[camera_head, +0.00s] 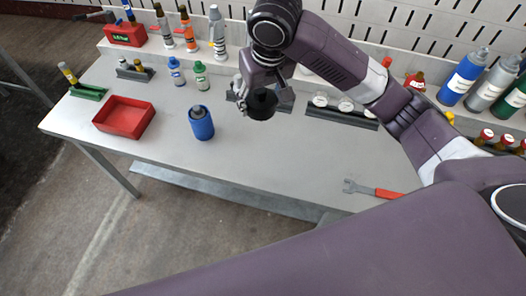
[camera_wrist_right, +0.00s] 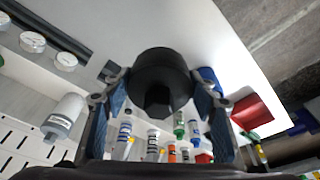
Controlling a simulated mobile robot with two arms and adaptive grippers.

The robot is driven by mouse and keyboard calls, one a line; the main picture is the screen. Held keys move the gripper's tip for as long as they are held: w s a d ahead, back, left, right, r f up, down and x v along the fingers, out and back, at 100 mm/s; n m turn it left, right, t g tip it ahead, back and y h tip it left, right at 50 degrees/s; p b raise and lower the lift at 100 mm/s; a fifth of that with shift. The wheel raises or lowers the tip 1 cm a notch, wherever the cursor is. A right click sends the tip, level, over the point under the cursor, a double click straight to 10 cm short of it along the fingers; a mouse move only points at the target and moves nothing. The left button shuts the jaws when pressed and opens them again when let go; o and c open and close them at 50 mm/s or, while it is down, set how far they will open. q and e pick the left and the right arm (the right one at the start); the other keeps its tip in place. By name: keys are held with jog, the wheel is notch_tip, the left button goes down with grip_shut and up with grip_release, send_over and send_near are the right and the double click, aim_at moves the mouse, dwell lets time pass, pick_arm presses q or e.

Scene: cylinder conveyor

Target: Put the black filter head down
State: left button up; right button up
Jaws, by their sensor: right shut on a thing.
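The black filter head (camera_head: 262,104) is a short dark cylinder, held above the grey table (camera_head: 270,165) near its middle. In the right wrist view the filter head (camera_wrist_right: 160,80) sits between the two blue-padded fingers. My right gripper (camera_head: 264,95) is shut on it; it also shows in the right wrist view (camera_wrist_right: 160,92). Whether the filter head's underside touches the table is hard to tell, but it looks raised. My left gripper is not in view.
A blue canister (camera_head: 201,123) with a dark top stands left of the filter head. A red tray (camera_head: 124,117) lies farther left. A wrench (camera_head: 370,189) lies at the front right. Gauges in a dark holder (camera_head: 341,112) stand right of the gripper. The table's front middle is clear.

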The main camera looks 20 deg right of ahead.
send_over(259, 150)
jog(key=s, duration=0.1)
notch_tip(259, 150, down, 6)
jog(key=f, duration=0.1)
notch_tip(259, 150, down, 7)
jog(key=shift+d, duration=0.1)
jog(key=shift+f, duration=0.7)
notch_tip(259, 150, down, 4)
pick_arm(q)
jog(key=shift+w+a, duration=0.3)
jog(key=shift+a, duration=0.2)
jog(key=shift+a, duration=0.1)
pick_arm(e)
jog(key=shift+f, duration=0.1)
jog(key=o, duration=1.7)
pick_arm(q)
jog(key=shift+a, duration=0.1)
